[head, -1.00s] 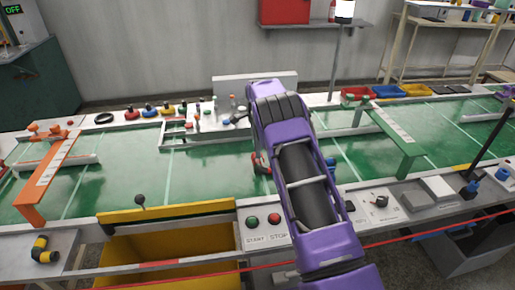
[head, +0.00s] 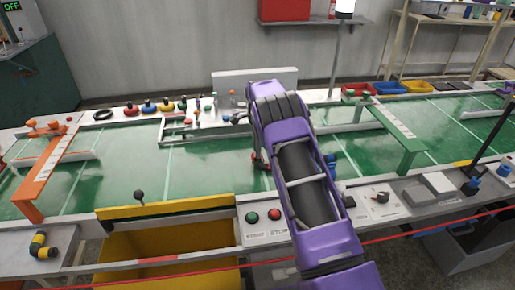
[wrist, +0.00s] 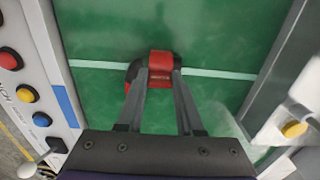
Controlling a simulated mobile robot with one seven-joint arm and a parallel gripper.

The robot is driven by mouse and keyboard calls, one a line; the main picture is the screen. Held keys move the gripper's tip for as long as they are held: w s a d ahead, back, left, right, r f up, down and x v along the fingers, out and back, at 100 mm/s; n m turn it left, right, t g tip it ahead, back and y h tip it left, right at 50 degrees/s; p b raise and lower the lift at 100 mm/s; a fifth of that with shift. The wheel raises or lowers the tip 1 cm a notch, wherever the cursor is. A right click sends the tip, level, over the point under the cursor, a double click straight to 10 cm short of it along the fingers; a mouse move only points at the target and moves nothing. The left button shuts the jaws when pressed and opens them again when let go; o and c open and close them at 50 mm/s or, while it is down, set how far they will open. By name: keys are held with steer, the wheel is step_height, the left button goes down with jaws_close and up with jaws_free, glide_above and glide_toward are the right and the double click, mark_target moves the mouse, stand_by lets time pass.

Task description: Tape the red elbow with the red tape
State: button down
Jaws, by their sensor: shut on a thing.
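In the wrist view my gripper (wrist: 160,82) is shut on the red elbow (wrist: 160,62), a short red piece with dark ends. The elbow is over the green belt and a pale line across it; I cannot tell whether it touches the belt. In the head view a bit of the elbow (head: 258,161) shows left of my purple arm, which hides the fingers. A red round item (head: 132,111) with a dark top stands in the coloured row at the back left; I cannot tell whether it is the red tape.
The green belt (head: 120,165) is mostly clear. An orange frame (head: 45,177) and a green frame (head: 395,138) span it. A yellow-black elbow (head: 40,245) lies at front left. A yellow bin (head: 165,258) and START/STOP buttons (head: 262,216) are in front. A red line crosses the foreground.

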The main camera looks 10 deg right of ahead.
steer(key=shift+f+b, duration=0.5)
steer(key=shift+f, duration=0.3)
stand_by(0.4)
steer(key=shift+c, duration=2.4)
jaws_free()
